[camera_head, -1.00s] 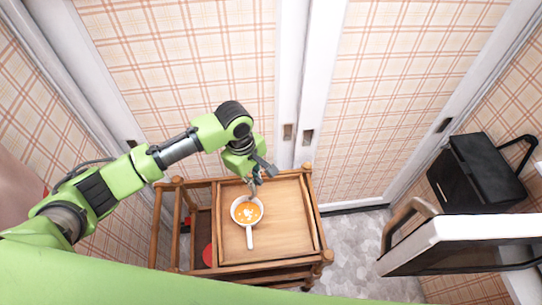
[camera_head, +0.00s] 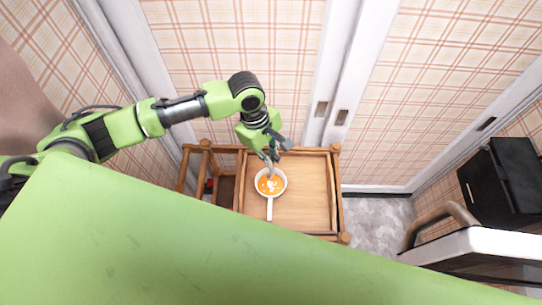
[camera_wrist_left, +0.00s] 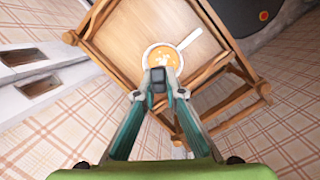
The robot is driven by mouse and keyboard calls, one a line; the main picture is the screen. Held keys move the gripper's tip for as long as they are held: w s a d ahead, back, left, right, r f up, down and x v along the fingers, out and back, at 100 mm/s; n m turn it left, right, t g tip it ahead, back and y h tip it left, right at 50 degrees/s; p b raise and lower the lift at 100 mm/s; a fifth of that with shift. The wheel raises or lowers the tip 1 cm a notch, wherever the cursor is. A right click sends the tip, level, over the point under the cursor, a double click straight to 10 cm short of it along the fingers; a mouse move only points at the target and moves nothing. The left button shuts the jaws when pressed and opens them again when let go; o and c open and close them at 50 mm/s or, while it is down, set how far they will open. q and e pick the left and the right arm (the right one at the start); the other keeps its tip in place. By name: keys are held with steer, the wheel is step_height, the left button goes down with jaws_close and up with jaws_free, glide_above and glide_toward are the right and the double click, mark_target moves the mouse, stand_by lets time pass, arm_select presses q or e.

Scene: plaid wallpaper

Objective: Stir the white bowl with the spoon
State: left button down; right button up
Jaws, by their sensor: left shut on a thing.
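The white bowl (camera_head: 283,192) stands on the wooden cart's tray and holds orange soup with pale marks on top. A straight white handle (camera_head: 269,210) runs from its near side. The bowl also shows in the left wrist view (camera_wrist_left: 147,60), just beyond my fingertips. My left gripper (camera_head: 271,158) points down over the bowl's far rim. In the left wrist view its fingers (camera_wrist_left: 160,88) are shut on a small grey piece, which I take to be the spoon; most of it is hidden. I cannot tell how deep its tip is in the soup. My right gripper is out of view.
The wooden cart (camera_head: 310,190) has a raised frame, with bare tray right of the bowl. A wall and white door frames stand close behind it. A black box-like object (camera_head: 498,185) and a white-topped piece (camera_head: 470,245) are at the right.

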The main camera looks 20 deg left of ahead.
mark_target(271, 175)
arm_select(q)
steer(key=shift+s+b+x, duration=0.2)
steer(key=shift+b+x, duration=1.45)
steer(key=shift+b, duration=0.1)
steer(key=shift+w+a+f, duration=0.1)
steer(key=shift+a+f, duration=0.1)
steer(key=shift+f, duration=0.45)
steer(key=shift+w+a+f, duration=0.15)
steer(key=shift+f, duration=0.9)
steer(key=shift+w+a+f, duration=0.15)
steer(key=shift+f, duration=0.95)
